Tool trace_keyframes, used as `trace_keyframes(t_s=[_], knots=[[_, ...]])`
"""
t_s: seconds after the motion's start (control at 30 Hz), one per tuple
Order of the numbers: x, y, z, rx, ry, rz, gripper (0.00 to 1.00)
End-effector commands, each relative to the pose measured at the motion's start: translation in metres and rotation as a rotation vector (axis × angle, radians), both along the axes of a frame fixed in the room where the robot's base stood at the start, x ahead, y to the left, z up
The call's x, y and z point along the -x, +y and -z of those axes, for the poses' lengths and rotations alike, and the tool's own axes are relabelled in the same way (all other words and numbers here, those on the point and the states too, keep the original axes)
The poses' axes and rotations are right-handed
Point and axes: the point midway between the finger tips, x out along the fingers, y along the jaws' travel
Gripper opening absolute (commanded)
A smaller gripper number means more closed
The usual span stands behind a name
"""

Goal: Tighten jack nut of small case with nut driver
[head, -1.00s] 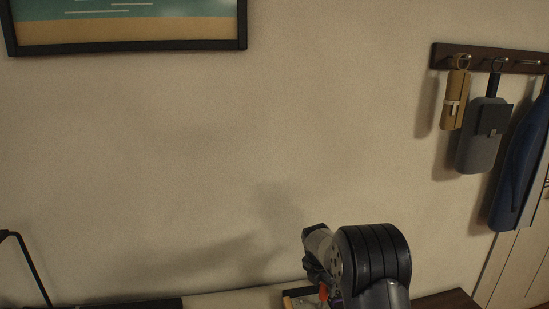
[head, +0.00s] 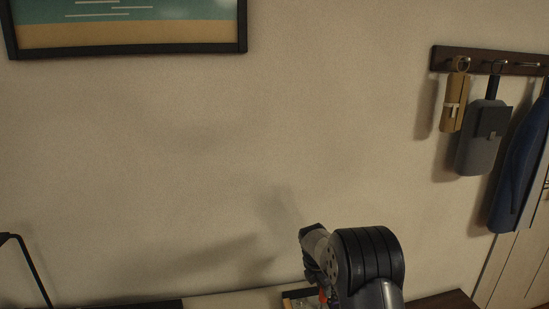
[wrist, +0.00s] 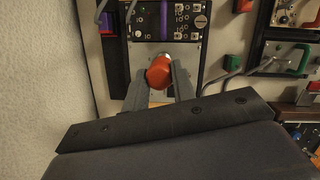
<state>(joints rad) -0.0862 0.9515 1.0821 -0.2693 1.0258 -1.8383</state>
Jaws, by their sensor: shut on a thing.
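My gripper (wrist: 160,80) is shut on an orange-red rounded handle, which looks like the nut driver (wrist: 159,72). Only the butt of the handle shows; its shaft and tip are hidden. Beyond it in the wrist view is a black panel (wrist: 183,20) with a purple strip, white-ringed jacks and a screw or knob, above a pale plate. I cannot tell whether this is the small case, nor whether the driver touches a nut. In the head view my arm hides the gripper, and only a bit of orange shows beside it.
The wall (wrist: 35,80) is close at the left. In the head view, bags (head: 483,140) hang from a rack (head: 500,62).

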Motion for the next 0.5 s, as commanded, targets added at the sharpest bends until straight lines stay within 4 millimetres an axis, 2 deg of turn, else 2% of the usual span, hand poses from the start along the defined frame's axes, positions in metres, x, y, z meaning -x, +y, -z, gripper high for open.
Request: trace_keyframes(t_s=[0.33, 0.5], knots=[[-0.0005, 0.0003, -0.0004, 0.0, -0.002, 0.025, 0.0], [-0.001, 0.0004, -0.0008, 0.001, 0.0, 0.134, 0.0]])
